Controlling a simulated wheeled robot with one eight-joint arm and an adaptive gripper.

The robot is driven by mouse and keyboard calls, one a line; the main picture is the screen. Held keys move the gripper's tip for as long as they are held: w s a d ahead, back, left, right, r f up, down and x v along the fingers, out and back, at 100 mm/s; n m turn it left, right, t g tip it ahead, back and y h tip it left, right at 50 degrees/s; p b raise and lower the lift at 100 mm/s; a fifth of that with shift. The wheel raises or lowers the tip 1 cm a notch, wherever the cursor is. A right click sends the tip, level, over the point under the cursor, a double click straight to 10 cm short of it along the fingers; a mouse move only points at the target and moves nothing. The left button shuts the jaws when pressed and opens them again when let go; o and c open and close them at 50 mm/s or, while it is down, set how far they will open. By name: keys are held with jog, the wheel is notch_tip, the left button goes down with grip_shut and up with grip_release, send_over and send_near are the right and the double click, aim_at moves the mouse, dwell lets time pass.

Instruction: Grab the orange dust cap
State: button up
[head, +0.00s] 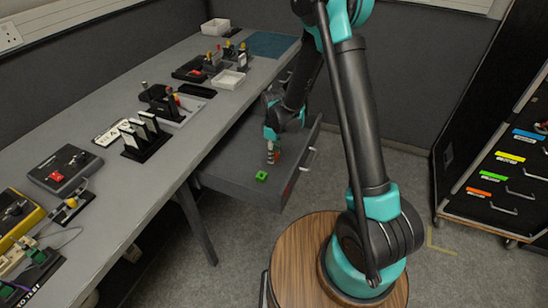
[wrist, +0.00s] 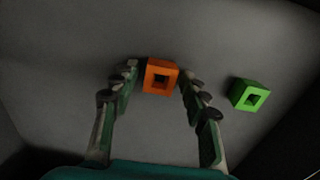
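The orange dust cap (wrist: 161,75) is a small square block with a square hole, lying on the grey drawer floor in the wrist view. In the head view a bit of orange (head: 277,156) shows beside my fingers, mostly hidden. My gripper (wrist: 157,82) is open, with one finger on each side of the cap near the fingertips. The left finger looks close to the cap's left side and the right one close to its right side. I cannot tell whether either touches it. In the head view my gripper (head: 272,155) reaches down into the open drawer (head: 225,165).
A green block (wrist: 250,95) with a square hole lies right of the orange cap; it also shows in the head view (head: 262,176). Drawer walls surround both. The workbench (head: 130,185) above holds several devices and trays. A black cabinet (head: 500,150) stands at right.

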jog(key=c, duration=0.5)
jog(key=shift+r, duration=0.15)
